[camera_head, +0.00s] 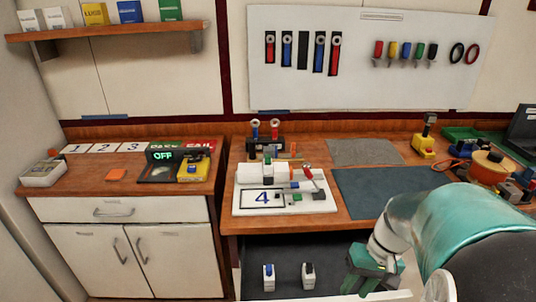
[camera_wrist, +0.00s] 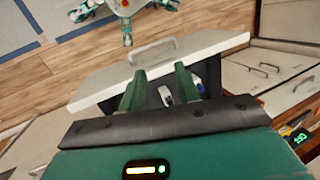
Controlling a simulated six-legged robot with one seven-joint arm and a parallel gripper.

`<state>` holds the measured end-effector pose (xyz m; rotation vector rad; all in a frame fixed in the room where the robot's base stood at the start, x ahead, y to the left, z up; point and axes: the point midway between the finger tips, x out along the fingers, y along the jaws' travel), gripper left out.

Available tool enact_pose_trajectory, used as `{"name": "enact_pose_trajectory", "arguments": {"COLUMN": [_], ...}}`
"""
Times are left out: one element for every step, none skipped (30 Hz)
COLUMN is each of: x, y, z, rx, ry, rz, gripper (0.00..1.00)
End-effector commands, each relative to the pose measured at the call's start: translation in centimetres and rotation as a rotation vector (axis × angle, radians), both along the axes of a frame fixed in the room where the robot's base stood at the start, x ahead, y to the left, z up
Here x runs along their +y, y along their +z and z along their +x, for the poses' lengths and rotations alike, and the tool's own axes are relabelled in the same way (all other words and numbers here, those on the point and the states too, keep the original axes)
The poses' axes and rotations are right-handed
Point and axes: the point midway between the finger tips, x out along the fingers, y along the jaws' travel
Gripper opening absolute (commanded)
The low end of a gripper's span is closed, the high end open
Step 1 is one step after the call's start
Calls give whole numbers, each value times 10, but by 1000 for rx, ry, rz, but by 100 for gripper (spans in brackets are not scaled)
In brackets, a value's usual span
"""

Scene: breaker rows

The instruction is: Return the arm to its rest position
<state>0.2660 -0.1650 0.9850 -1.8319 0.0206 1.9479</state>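My arm (camera_head: 455,230) reaches in from the lower right in the head view, with a teal and white shell. My gripper (camera_head: 368,268) hangs at the right side of the open drawer (camera_head: 330,250), below the bench top. In the wrist view my gripper (camera_wrist: 160,82) has its two green fingers spread apart with nothing held between them. A white breaker with a blue top (camera_head: 268,277) and a white breaker with a dark top (camera_head: 308,275) stand in the drawer. Both also show small beyond the fingers in the wrist view.
The drawer front with its handle (camera_wrist: 152,50) lies ahead in the wrist view. The bench holds a white board marked 4 (camera_head: 240,203), a dark mat (camera_head: 375,190) and tools at right. A left cabinet (camera_head: 120,215) carries numbered cards and a display reading OFF.

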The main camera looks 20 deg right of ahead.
Motion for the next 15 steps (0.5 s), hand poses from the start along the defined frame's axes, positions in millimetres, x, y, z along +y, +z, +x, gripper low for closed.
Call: {"name": "enact_pose_trajectory", "arguments": {"x": [16, 24, 35, 44, 52, 63, 72, 81, 92, 101, 110, 121, 129, 136, 144], "y": [13, 20, 28, 35, 41, 49, 56, 62, 71, 77, 83, 91, 97, 102, 108], "z": [9, 12, 16, 19, 22, 25, 26, 28, 29, 30, 30, 30, 29, 28, 27], "rx": [-30, -44, -68, -87, -111, -142, -168, -196, -235, -266, -298, -342, -373, -402, -440], "ry": [43, 61, 81, 97, 112, 132, 145, 158, 176, 187, 200, 214, 222, 231, 240], "rz": [-60, -91, -131, -159, -188, -223, -247, -270, -299, -317, -334, -353, -365, -374, -383], "gripper": [33, 33, 33, 33, 33, 33, 33, 33, 33, 33, 33, 33, 33, 33, 33]}}
